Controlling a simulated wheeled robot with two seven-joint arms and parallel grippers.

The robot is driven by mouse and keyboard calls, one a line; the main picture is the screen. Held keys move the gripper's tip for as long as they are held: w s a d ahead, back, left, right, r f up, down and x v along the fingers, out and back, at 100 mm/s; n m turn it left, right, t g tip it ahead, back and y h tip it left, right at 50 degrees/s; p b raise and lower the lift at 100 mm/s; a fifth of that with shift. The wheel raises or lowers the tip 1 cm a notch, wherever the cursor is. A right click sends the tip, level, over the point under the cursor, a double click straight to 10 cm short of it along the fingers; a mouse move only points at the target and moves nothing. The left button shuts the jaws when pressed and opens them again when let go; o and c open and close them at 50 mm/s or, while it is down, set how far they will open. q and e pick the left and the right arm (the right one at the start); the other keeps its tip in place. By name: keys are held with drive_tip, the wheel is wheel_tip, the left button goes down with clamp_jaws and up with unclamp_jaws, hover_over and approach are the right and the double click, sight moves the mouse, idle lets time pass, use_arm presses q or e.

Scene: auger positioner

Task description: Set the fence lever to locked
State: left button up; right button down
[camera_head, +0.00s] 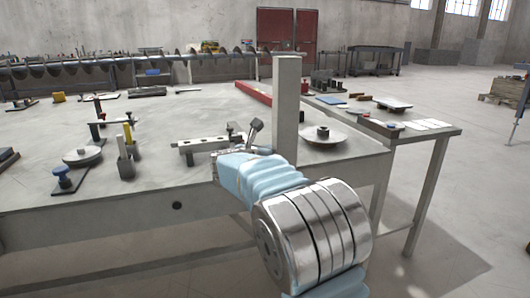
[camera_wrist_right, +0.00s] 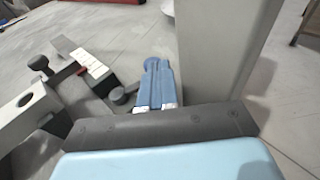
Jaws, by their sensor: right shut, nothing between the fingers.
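The fence (camera_head: 205,144) is a pale grey rail on the table; its end also shows at the left of the right wrist view (camera_wrist_right: 25,112). Near its right end, a tilted dark handle (camera_head: 256,125) stands up, which looks like the fence lever. My left gripper is out of view.
A tall grey post (camera_head: 287,105) stands close to the right of my right gripper. A round flange (camera_head: 323,136) lies beyond it. The middle of the table behind the fence is mostly clear.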

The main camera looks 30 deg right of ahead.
drive_tip(key=v, duration=1.4)
drive_tip(key=s+a+f+m+g+y, duration=0.2)
drive_tip(key=a+f+y, duration=0.1)
drive_tip(key=f, duration=0.9)
drive_tip(key=s+a+f+m+g+y, duration=0.1)
drive_tip(key=a+f+m+g+y, duration=0.15)
drive_tip(key=f, duration=1.05)
drive_tip(key=s+a+f+m+g+y, duration=0.15)
drive_tip(key=f+y, duration=0.25)
drive_tip(key=f, duration=0.8)
drive_tip(key=s+a+f+m+y, duration=0.4)
drive_tip(key=s+a+f+m, duration=0.1)
drive_tip(key=s+f+m, duration=0.4)
drive_tip(key=s+a+f+m+g+y, duration=0.1)
drive_tip(key=s+a+f+m+y, duration=0.3)
drive_tip(key=s+f+m, duration=0.5)
drive_tip(key=a+f+m, duration=0.1)
drive_tip(key=a+m, duration=0.1)
drive_tip(key=shift+s+a+f, duration=0.3)
drive_tip(key=shift+s, duration=0.05)
